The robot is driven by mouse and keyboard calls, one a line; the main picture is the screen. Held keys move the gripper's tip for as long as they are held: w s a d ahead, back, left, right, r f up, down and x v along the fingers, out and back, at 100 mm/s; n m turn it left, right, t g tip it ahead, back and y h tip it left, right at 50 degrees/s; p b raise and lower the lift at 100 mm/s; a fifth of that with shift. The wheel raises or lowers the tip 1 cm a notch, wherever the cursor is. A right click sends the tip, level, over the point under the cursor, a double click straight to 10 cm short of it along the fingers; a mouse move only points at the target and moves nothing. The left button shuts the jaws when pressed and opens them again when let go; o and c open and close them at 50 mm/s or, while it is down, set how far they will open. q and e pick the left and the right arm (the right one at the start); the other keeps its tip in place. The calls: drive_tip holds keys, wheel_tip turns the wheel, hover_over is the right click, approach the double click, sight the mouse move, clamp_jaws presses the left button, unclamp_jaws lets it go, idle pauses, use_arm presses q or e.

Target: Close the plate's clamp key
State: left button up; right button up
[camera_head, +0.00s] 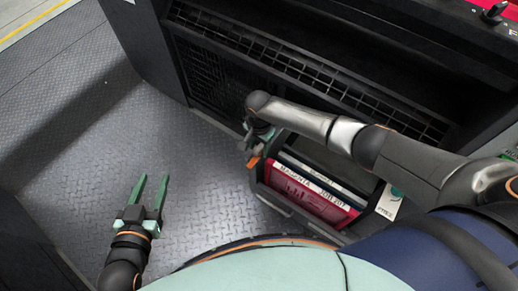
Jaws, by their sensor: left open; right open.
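My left gripper (152,180) is open and empty above the metal floor, at the lower left of the head view. My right gripper (254,144) is small in the view, open, beside the left end of the bin. Its fingertips are close to a small orange piece (254,162) at the bin's corner; I cannot tell whether they touch. A dark knob-like key (494,13) shows on the red panel at the top right, far from both grippers. I cannot tell for sure which part is the plate's clamp key, nor its state.
An open dark bin (295,212) holds a magenta unit (300,193) with white labels. A white label reading FREE (389,203) is at its right. The dark machine with a grille (215,68) stands behind. Patterned metal floor (80,155) is clear at left.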

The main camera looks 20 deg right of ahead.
use_arm(q)
drive_tip(key=shift+w+r+t, duration=0.25)
drive_tip(key=shift+r, duration=0.3)
drive_tip(key=shift+w+r+t, duration=0.2)
drive_tip(key=shift+r+t, duration=0.05)
drive_tip(key=shift+r, duration=0.3)
use_arm(e)
drive_tip(key=shift+f, duration=0.4)
clamp_jaws()
